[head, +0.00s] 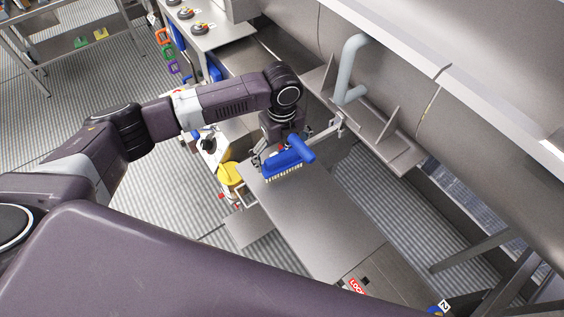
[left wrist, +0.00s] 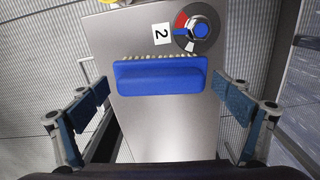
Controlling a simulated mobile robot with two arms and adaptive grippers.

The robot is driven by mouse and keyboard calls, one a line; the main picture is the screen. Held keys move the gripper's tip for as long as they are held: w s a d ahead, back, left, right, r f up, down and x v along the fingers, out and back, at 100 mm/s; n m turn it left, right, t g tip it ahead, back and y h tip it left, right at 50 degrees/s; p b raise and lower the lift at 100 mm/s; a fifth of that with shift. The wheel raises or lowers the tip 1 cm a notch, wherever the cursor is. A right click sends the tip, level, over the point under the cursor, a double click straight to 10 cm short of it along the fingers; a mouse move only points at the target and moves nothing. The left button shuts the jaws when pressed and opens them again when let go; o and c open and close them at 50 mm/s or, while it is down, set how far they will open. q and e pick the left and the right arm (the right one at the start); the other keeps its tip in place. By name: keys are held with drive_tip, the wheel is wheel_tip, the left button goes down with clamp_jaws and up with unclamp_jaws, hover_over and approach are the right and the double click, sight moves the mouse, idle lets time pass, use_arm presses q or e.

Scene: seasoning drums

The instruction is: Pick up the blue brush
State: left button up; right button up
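The blue brush (head: 284,163), with a row of pale bristles along one side, is at the far end of a grey metal surface, below my left gripper (head: 281,146). In the left wrist view the brush (left wrist: 160,76) lies across the picture, ahead of and between the two spread fingers of the left gripper (left wrist: 160,106). Clear gaps show on both sides, so the gripper is open and empty. I cannot tell whether the brush rests flat on the metal. My right gripper is not in view.
The grey metal surface (head: 320,220) is mostly bare. A round dial (left wrist: 197,33) with a "2" label sits just beyond the brush. A yellow round object (head: 231,174) is to the left. A large metal drum (head: 465,130) and a bent grey pipe (head: 346,68) stand to the right.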

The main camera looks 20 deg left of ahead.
use_arm(q)
drive_tip(key=c, duration=1)
drive_tip(key=shift+w+r, duration=0.1)
drive_tip(key=shift+r, duration=0.1)
